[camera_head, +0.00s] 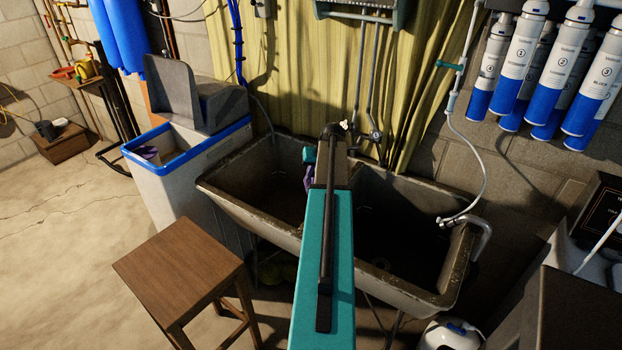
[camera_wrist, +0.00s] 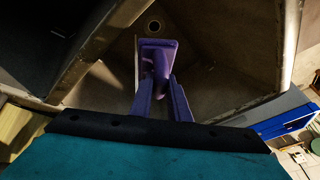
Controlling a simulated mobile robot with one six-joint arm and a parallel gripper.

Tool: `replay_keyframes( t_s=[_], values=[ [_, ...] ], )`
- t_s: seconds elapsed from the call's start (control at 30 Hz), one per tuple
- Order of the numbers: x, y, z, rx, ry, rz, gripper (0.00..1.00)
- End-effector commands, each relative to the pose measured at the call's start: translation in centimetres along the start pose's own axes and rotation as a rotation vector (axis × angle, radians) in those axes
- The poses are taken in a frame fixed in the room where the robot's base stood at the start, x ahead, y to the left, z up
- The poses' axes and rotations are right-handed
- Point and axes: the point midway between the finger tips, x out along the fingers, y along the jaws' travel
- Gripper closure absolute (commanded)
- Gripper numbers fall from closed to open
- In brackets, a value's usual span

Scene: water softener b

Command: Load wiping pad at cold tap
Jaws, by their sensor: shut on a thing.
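My gripper (camera_wrist: 159,62) has purple fingers and is shut on a small purple thing (camera_wrist: 161,68) between them. Its colour blends with the fingers, so I cannot tell whether it is the wiping pad. In the head view my gripper (camera_head: 309,178) hangs over the left basin of the double sink (camera_head: 250,225), partly hidden by my arm. The wrist view looks down into a basin with a round drain (camera_wrist: 154,26). Pipes with a round valve (camera_head: 375,136) come down the wall behind the sink. I cannot tell which fitting is the cold tap.
A wooden stool (camera_head: 180,262) stands in front, left of the sink. A bin with a blue rim (camera_head: 190,150) and a purple thing in it (camera_head: 148,153) stands left of the sink. A grey hose (camera_head: 484,160) hangs at right below several blue-white filters (camera_head: 555,65).

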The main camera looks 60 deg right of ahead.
Motion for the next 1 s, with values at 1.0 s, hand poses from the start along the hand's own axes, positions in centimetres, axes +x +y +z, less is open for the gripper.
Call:
replay_keyframes(
  t_s=[1.0],
  values=[
    [3.2,2.8,-5.4,-0.001,0.000,0.000,1.00]
  ],
)
